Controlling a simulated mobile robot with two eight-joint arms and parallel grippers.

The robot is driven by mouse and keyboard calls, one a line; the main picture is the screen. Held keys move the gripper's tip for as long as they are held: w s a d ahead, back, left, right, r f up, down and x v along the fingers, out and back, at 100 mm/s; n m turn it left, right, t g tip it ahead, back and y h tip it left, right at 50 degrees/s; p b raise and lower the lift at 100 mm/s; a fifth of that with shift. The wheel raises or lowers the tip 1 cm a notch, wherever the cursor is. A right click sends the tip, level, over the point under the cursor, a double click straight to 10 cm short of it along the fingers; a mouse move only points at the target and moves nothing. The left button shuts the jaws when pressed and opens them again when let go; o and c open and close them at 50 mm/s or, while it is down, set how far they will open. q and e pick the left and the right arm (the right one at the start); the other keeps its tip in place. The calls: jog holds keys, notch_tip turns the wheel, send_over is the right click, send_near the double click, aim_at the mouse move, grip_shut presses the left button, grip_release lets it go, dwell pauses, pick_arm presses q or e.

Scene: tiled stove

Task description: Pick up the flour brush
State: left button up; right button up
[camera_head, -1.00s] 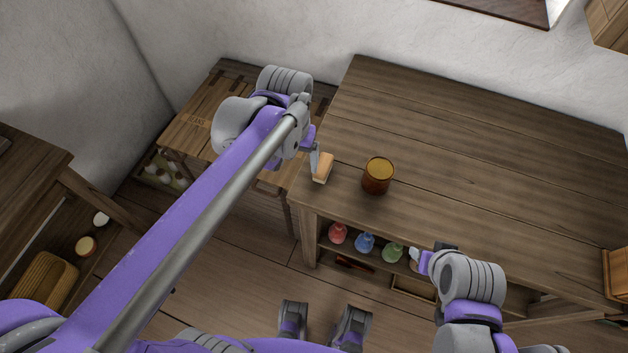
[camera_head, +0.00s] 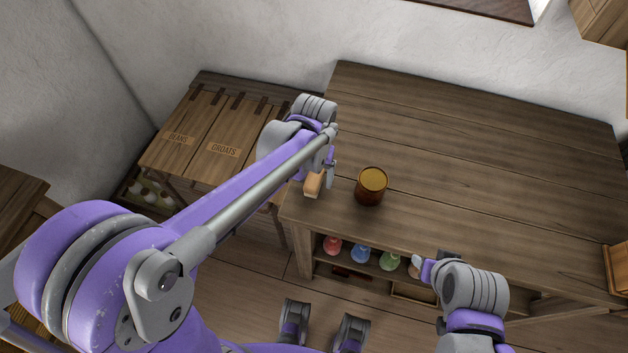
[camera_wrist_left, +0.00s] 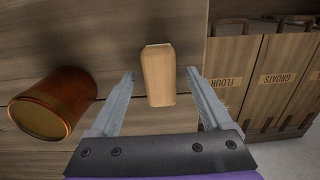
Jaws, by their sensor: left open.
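The flour brush, a small light wooden block (camera_head: 314,184), lies on the table near its left front corner. In the left wrist view the brush (camera_wrist_left: 157,62) sits upright in the picture between my two fingertips, with a gap on each side.
A brown jar (camera_head: 371,187) stands on the table (camera_head: 470,150) just right of the brush. Bins labelled beans and groats (camera_head: 205,130) adjoin the table on the left. Colored bottles (camera_head: 360,253) stand on the shelf below.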

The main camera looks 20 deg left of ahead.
aim_at(314, 178)
pick_arm(q)
jog(key=shift+f, duration=0.45)
grip_shut()
jog(key=shift+r, duration=0.15)
notch_tip(314, 178, up, 10)
jog(key=shift+f+p, duration=0.1)
jog(key=shift+p, duration=0.4)
